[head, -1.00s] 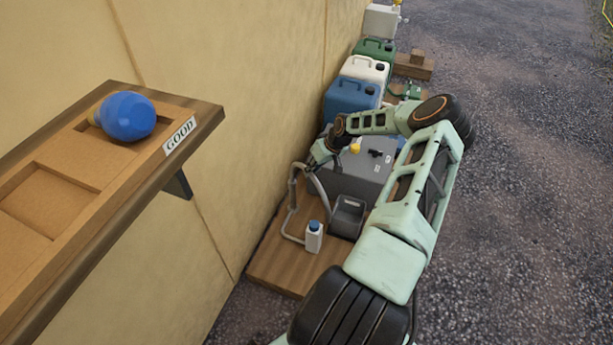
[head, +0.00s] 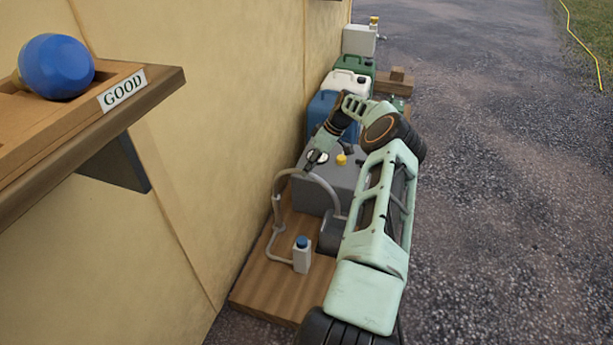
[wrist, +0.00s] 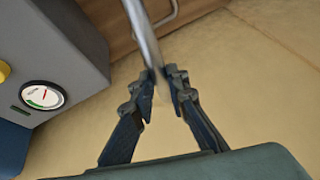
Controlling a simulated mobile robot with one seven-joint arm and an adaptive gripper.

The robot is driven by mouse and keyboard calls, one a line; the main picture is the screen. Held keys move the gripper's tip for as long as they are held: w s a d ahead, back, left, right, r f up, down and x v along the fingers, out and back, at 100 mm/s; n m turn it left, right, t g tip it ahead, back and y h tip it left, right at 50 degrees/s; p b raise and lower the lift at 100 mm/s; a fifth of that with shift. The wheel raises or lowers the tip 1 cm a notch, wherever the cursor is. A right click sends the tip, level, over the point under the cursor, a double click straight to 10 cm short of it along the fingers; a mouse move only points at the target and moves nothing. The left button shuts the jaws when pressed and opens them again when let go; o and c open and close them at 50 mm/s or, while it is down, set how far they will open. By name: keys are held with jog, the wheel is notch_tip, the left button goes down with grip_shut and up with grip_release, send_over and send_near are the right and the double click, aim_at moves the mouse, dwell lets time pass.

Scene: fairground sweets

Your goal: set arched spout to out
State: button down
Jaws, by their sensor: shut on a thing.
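The arched spout (head: 325,184) is a grey bent tube in front of the grey box machine (head: 335,186), low by the wall. Its arch rises at the left and curves over to the right, near a dark grey bin (head: 330,235). My gripper (head: 304,171) is at the top of the arch. In the wrist view, the fingers (wrist: 160,88) of my gripper close on the grey tube (wrist: 149,45) from both sides. The spout's far end is partly hidden by my arm in the head view.
A gauge (wrist: 42,96) shows on the machine. Coloured jerrycans (head: 345,84) line the wall behind. A shelf with a blue bulb (head: 56,66) juts out at left. Gravel at right is open.

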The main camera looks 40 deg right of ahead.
dwell(0.4)
jog(key=c, duration=1.9)
grip_release()
jog(key=shift+d, duration=0.2)
jog(key=v, duration=1.1)
jog(key=shift+d+r, duration=0.2)
jog(key=shift+r, duration=0.2)
